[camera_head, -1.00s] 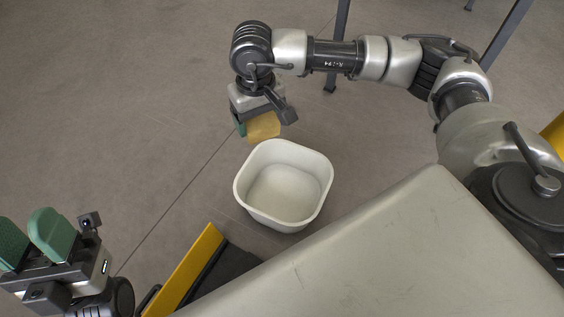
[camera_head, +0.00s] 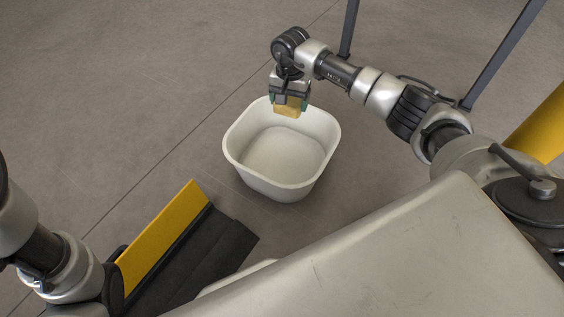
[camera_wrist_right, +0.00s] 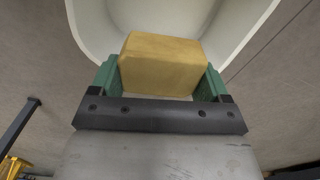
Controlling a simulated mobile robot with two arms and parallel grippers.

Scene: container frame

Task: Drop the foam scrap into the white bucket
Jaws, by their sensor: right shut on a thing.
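The white bucket (camera_head: 236,150) stands on the floor in the head view, open at the top and empty as far as I see. My right gripper (camera_head: 289,103) is shut on the yellow foam scrap (camera_head: 288,110), at the bucket's far rim in the picture. In the right wrist view the foam scrap (camera_wrist_right: 162,64) sits between the two green fingers of my right gripper (camera_wrist_right: 160,78), with the bucket's white wall (camera_wrist_right: 92,30) behind it. I cannot tell exactly how high the scrap is above the rim. My left gripper is out of view; only part of that arm shows.
The grey floor (camera_head: 130,90) around the bucket is mostly clear. Dark metal legs (camera_head: 349,28) stand behind my right arm. A yellow post (camera_head: 540,130) is at the right edge. In the wrist view a dark leg (camera_wrist_right: 18,125) shows at left.

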